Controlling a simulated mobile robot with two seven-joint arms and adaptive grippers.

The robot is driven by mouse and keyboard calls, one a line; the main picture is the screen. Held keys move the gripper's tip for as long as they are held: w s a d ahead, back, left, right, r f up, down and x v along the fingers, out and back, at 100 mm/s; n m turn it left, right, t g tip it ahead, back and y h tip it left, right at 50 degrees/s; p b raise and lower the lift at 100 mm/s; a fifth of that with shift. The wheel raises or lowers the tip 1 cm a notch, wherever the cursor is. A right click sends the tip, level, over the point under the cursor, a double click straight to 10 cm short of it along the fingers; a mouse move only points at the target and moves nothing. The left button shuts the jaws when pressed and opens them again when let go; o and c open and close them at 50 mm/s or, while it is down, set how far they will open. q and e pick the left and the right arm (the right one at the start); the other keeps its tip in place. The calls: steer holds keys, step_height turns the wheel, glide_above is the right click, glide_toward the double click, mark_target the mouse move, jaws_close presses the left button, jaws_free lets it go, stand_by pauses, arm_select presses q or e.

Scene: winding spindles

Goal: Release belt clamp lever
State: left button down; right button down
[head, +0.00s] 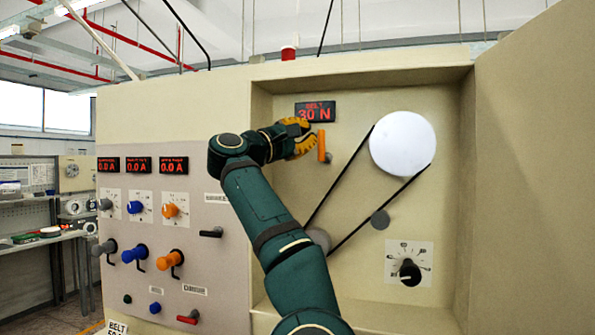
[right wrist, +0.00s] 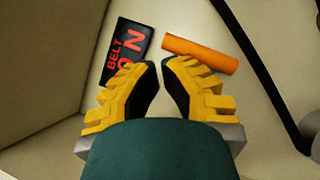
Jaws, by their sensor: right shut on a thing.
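The orange belt clamp lever (head: 321,147) stands roughly upright on the recessed back panel, just below the belt display (head: 315,111), which reads 30 N. My right gripper (head: 309,136) is at the lever's left side, its yellow fingers closed in on it. In the right wrist view the lever (right wrist: 200,54) shows just beyond the fingertips (right wrist: 164,72), its left end near them. The fingers are shut on the lever, though the exact contact is hard to see. My left gripper is not in view.
A black belt (head: 340,180) runs around the white disc (head: 403,143) and down to a grey roller (head: 319,239). The recess has side walls; knobs and cranks fill the left panel.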

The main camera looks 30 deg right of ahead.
steer(key=shift+s+d+r, duration=0.15)
steer(key=shift+s, duration=0.1)
stand_by(0.3)
steer(key=v, duration=1.2)
steer(key=shift+w, duration=0.15)
stand_by(0.4)
